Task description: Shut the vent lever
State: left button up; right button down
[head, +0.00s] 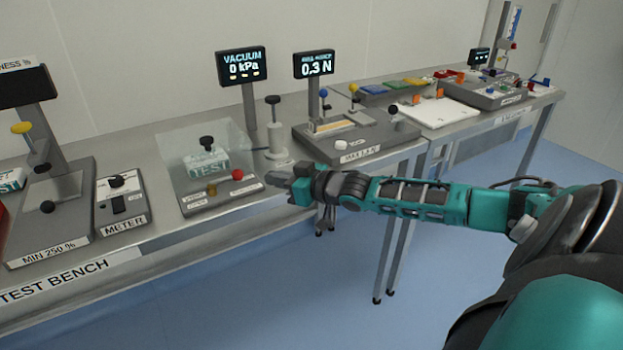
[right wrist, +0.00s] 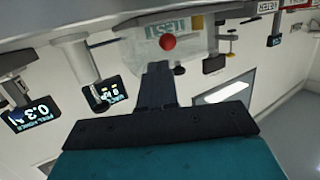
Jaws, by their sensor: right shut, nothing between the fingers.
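The vacuum station (head: 222,197) has a clear chamber (head: 178,150) with a white TEST block inside. A red ball knob (head: 237,174) stands at the right of its front edge, and a brass knob (head: 211,188) to its left. I cannot read the small labels, so which one is the vent lever is unclear. My right gripper (head: 272,181) is shut and empty, just right of the red knob. In the right wrist view the red knob (right wrist: 168,42) shows just beyond the shut fingertips (right wrist: 158,68), apparently apart from them. My left gripper is not in view.
The vacuum display (head: 241,66) reads 0 kPa. A pump with a black handle (head: 273,125) stands behind my right gripper. A force station (head: 355,145) is to the right, and a meter (head: 122,205) to the left. Free floor lies before the bench.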

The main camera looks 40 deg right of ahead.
jog(key=v, duration=0.7)
jog(key=shift+d+p, duration=0.4)
jog(key=s+a+f+g+h, duration=0.1)
jog(key=s+a+f+g, duration=0.1)
jog(key=s+a+f, duration=0.6)
jog(key=s+a+f+g+h, duration=0.1)
jog(key=s+a+f+g, duration=0.1)
jog(key=s+a+f, duration=0.7)
jog(key=a+f, duration=0.3)
jog(key=a, duration=0.4)
